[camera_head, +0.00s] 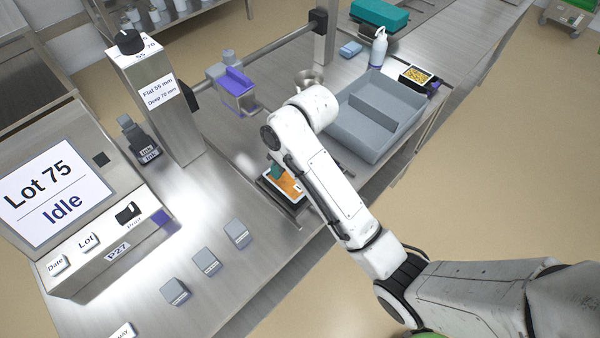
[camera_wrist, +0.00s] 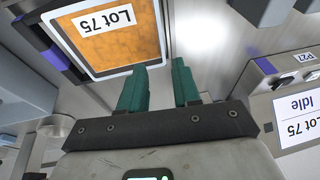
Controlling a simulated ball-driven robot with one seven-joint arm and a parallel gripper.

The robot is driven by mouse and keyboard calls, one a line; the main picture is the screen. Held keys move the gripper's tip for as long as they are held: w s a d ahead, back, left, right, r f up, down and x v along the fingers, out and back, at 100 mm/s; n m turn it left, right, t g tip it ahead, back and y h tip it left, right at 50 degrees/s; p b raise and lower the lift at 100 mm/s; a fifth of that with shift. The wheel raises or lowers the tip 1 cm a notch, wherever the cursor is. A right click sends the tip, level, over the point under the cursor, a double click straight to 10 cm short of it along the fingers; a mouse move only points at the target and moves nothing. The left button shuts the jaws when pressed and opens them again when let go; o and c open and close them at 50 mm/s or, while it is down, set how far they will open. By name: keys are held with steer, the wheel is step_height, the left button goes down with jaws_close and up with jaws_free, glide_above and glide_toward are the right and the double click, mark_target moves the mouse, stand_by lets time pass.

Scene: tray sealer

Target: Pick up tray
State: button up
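In the head view the tray (camera_head: 286,184) sits at the sealer's front edge, partly behind my arm. My gripper (camera_wrist: 160,72) has two green fingers with a clear gap between them. In the wrist view the tray's near right corner lies by the fingertips, with one finger overlapping its edge and the other beyond its side. I cannot tell whether they touch it. In the head view a green finger (camera_head: 277,171) shows over the tray; the rest is hidden.
A grey divided bin (camera_head: 372,117) stands right of my arm. A small tray of yellow food (camera_head: 416,76) and a white bottle (camera_head: 379,47) are behind it. The sealer's screen (camera_head: 55,190) reads "Lot 75 Idle". Several grey blocks (camera_head: 206,262) lie on the front counter.

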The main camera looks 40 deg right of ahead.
steer(key=w+d+r+g+h, duration=0.1)
steer(key=d+r+g+h, duration=0.15)
steer(key=d, duration=1.25)
steer(key=shift+g+y, duration=0.35)
step_height(320, 180, down, 11)
steer(key=shift+f, duration=0.1)
jaws_close()
stand_by(0.5)
